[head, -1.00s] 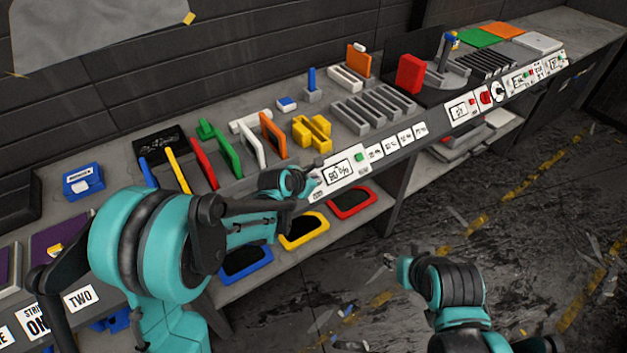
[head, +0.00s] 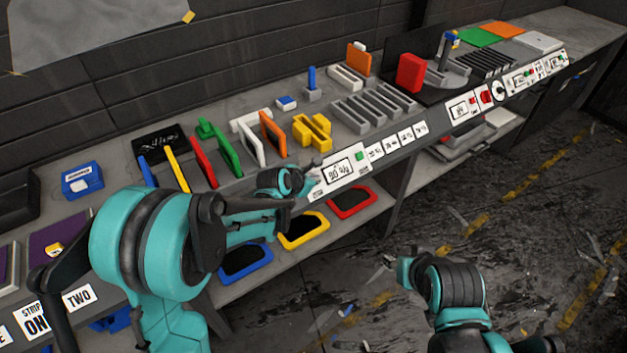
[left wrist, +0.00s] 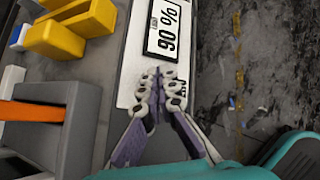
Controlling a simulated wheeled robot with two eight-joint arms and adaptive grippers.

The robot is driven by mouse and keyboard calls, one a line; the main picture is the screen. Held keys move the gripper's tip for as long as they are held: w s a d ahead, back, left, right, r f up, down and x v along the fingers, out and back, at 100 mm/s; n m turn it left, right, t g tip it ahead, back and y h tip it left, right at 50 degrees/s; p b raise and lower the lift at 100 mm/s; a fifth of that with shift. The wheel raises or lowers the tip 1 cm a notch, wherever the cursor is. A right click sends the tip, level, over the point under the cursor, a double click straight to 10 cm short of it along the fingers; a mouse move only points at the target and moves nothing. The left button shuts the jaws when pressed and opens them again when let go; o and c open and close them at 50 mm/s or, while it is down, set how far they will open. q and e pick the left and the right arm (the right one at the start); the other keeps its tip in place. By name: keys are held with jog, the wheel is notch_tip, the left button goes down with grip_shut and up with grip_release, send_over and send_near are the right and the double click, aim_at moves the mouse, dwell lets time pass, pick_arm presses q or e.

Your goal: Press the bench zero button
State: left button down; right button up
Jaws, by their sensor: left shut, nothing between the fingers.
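A white panel with a display reading "90 %" (head: 338,172) is set in the bench's front edge, with a small green button (head: 359,156) at its right end. I cannot read which control is marked as the bench zero. My left gripper (head: 314,168) is shut and empty at the panel's left end. In the left wrist view its closed fingertips (left wrist: 159,78) are over the label strip just below the display (left wrist: 167,28) and hide part of it. Whether they touch the panel cannot be told. My right gripper (head: 388,261) is over the floor, clear of the bench; its jaws are too small to read.
Coloured frames stand upright behind the panel, with a yellow block (head: 312,131) close by. A grey slotted rack (head: 375,108) is farther right. A second panel with a red control (head: 486,96) is along the same edge. Coloured trays (head: 303,231) lie on the shelf below.

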pick_arm(q)
jog(key=shift+w+a+f+b, duration=0.2)
jog(key=shift+w+f+b, duration=0.05)
jog(key=shift+f+b, duration=0.05)
dwell(0.9)
jog(key=shift+r, duration=0.1)
jog(key=shift+s+d+r+p, duration=0.35)
jog(key=shift+s+r+p, duration=0.05)
jog(key=shift+s+r, duration=0.1)
dwell(0.4)
jog(key=s+d+r+p, duration=0.2)
jog(key=s+r, duration=0.1)
jog(key=shift+r+p, duration=0.3)
dwell(0.8)
